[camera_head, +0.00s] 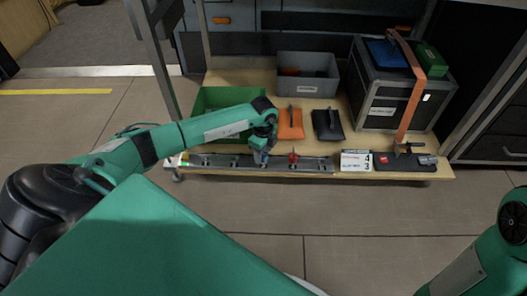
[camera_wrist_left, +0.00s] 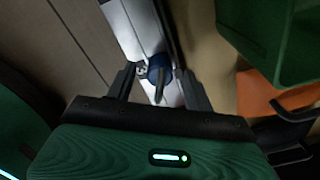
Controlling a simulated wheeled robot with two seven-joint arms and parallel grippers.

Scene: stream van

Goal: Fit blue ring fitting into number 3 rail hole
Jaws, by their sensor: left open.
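A long grey metal rail (camera_head: 222,161) lies along the front edge of a low wooden shelf. My left gripper (camera_head: 262,158) is over the rail's middle with its fingers pointing down. In the left wrist view, the left gripper (camera_wrist_left: 158,84) is open, with one finger on each side of the blue ring fitting (camera_wrist_left: 158,64). The fitting has a dark stem and stands at the rail (camera_wrist_left: 138,22); whether it is seated in a hole, or which numbered hole, I cannot tell. In the head view the gripper mostly hides it. My right gripper is out of view.
A red fitting (camera_head: 293,158) stands on the rail to the right. A white label box (camera_head: 356,160) and a dark tool tray (camera_head: 400,163) lie further right. Behind are a green bin (camera_head: 208,100), orange pouch (camera_head: 290,124), black pouch (camera_head: 328,125), grey bin (camera_head: 308,72) and black case (camera_head: 384,100).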

